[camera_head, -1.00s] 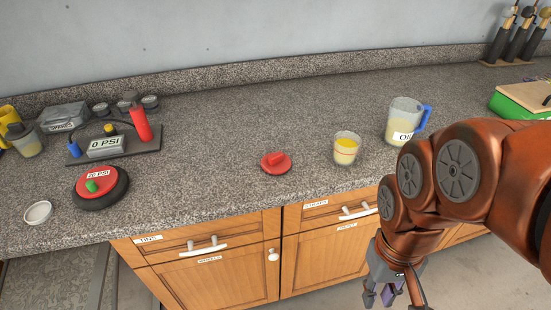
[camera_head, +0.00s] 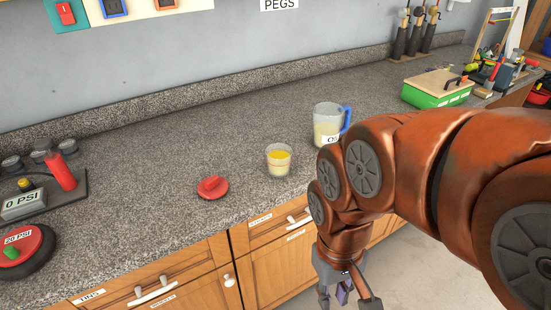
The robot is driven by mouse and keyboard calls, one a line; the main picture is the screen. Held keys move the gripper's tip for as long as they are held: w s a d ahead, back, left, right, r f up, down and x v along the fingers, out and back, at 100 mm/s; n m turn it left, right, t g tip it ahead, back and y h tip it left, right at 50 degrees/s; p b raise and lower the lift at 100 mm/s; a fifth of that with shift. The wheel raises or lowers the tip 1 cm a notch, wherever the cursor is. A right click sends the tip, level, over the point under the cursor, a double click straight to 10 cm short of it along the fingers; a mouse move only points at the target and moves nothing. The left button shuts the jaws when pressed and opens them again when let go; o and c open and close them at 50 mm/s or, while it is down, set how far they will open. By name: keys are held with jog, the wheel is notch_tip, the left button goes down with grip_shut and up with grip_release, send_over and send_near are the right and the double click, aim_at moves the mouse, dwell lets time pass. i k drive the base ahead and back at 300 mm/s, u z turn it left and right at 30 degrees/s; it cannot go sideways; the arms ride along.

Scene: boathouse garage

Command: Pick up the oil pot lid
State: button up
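A small red lid with a raised knob (camera_head: 212,187) lies on the speckled counter left of centre. I take it to be the oil pot lid. To its right stands a small glass pot of yellow liquid (camera_head: 279,161). A clear jug with a blue handle and a partly hidden label (camera_head: 327,124) stands further right, partly behind my arm. My gripper (camera_head: 345,294) hangs low in front of the cabinets, below the counter top and right of the lid. Its fingers are spread apart, with nothing seen between them.
A speckled counter (camera_head: 150,160) runs along the wall, clear around the lid. A red and black round device (camera_head: 25,247) and a gauge stand (camera_head: 24,205) are at the left. A green box (camera_head: 437,90) sits at the back right. Wooden cabinets (camera_head: 275,275) are below.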

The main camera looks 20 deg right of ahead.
aim_at(215, 187)
jog(key=u, duration=0.15)
jog(key=k, duration=0.4)
jog(key=u, duration=1.55)
